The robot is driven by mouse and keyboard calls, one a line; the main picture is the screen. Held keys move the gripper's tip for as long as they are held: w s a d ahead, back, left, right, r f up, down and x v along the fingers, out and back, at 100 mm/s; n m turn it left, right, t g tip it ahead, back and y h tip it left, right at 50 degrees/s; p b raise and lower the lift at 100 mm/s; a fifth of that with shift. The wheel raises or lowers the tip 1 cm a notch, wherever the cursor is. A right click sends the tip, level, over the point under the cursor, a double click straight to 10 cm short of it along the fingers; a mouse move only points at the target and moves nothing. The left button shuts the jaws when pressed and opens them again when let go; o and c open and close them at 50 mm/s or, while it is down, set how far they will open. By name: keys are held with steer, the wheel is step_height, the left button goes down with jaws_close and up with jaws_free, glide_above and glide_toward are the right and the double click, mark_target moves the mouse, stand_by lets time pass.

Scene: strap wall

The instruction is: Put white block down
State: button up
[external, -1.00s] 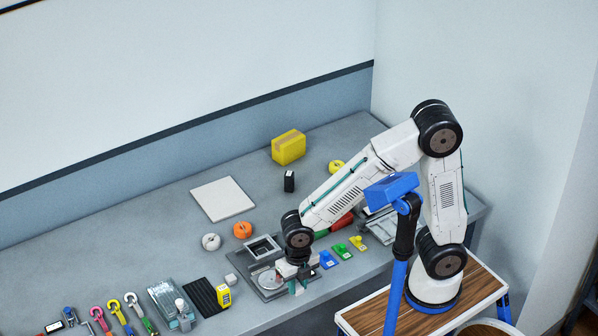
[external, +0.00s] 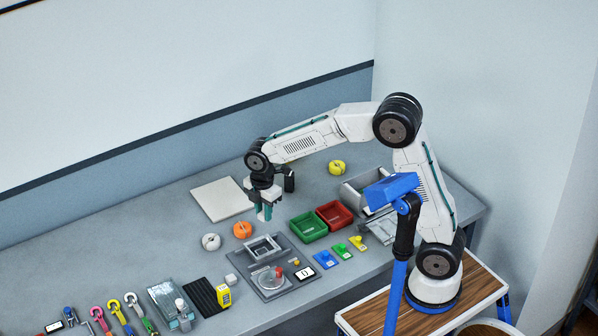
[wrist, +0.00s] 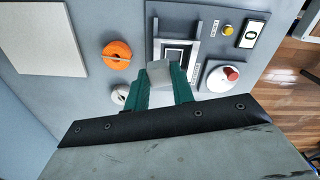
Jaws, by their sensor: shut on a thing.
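The white block (wrist: 160,72) sits between the green fingertips of my gripper (wrist: 160,88) in the wrist view. My gripper is shut on it. In the external view my gripper (external: 264,213) points down and holds above the table, right of the white square board (external: 222,199). The block is too small and too covered by the fingers to make out clearly there.
A grey station (external: 270,268) with a square frame, a red-knobbed round dish and a display stands in front. Orange (external: 242,230) and white (external: 211,242) rings lie left of it. Green (external: 308,227) and red (external: 335,214) trays stand to the right.

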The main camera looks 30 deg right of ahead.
steer(key=w+d+f+m, duration=0.1)
steer(key=w, duration=0.1)
steer(key=w+d+f+m, duration=0.1)
steer(key=w+f, duration=0.1)
steer(key=w+d+f+m, duration=0.1)
steer(key=w+d+f, duration=0.1)
steer(key=shift+d, duration=0.1)
glide_above(230, 208)
steer(key=shift+w+f, duration=0.15)
steer(key=shift+f, duration=0.8)
steer(key=shift+d+f, duration=0.1)
steer(key=shift+f, duration=1.6)
steer(key=shift+f, duration=0.15)
steer(key=o, duration=0.8)
steer(key=shift+o, duration=0.8)
